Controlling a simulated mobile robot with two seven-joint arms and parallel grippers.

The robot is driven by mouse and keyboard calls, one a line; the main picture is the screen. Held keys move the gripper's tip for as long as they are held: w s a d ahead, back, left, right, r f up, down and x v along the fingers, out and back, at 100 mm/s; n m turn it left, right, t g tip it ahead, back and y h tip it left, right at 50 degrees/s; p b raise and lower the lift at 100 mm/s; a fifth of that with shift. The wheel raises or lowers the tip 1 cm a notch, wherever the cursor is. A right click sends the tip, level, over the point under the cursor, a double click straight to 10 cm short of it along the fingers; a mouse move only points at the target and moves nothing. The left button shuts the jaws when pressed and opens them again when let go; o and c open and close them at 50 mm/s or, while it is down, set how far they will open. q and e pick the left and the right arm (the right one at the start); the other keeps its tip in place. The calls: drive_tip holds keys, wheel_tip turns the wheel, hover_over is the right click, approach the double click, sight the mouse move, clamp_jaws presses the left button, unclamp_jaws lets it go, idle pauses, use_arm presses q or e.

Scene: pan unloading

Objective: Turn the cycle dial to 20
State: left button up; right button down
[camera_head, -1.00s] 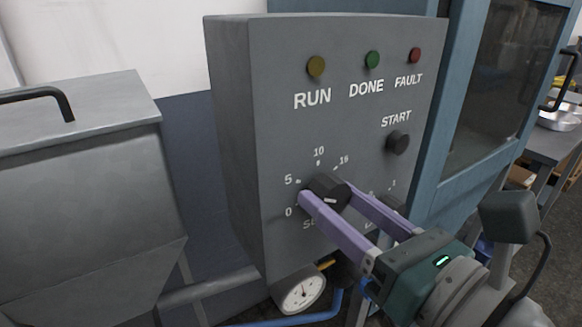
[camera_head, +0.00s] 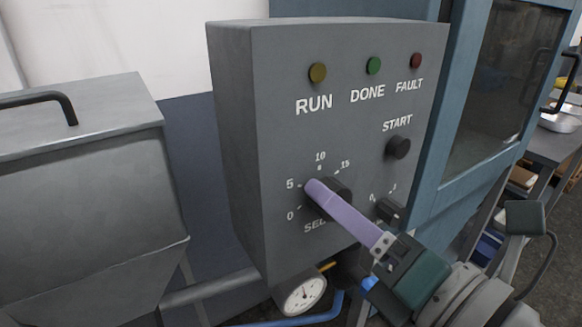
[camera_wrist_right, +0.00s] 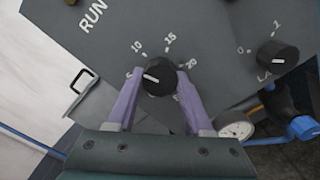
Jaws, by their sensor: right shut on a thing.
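The cycle dial, a black round knob (camera_head: 338,190), sits low on the front of the grey control box (camera_head: 262,120), above partly hidden lettering. Around it I read 0, 5, 10 and 15 in the head view; 20 shows in the right wrist view. My right gripper (camera_head: 324,190) is shut on the dial, its purple fingers on either side. In the head view the near finger hides the other and part of the dial. In the right wrist view the dial (camera_wrist_right: 160,77) sits between both fingers, its white mark pointing left towards a partly covered number. My left gripper is out of view.
A smaller black knob (camera_head: 389,211) marked 0 and 1 is close to the right of my gripper. The START button (camera_head: 398,148) and three lamps are above. A gauge (camera_head: 303,295) hangs below the box. A grey hooded machine (camera_head: 80,180) stands left.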

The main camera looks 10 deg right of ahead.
drive_tip(key=m+p, duration=0.5)
drive_tip(key=m, duration=2.2)
drive_tip(key=shift+r+m, duration=0.15)
drive_tip(key=shift+m, duration=0.55)
drive_tip(key=shift+c, duration=1.5)
unclamp_jaws()
drive_tip(key=shift+d, duration=0.1)
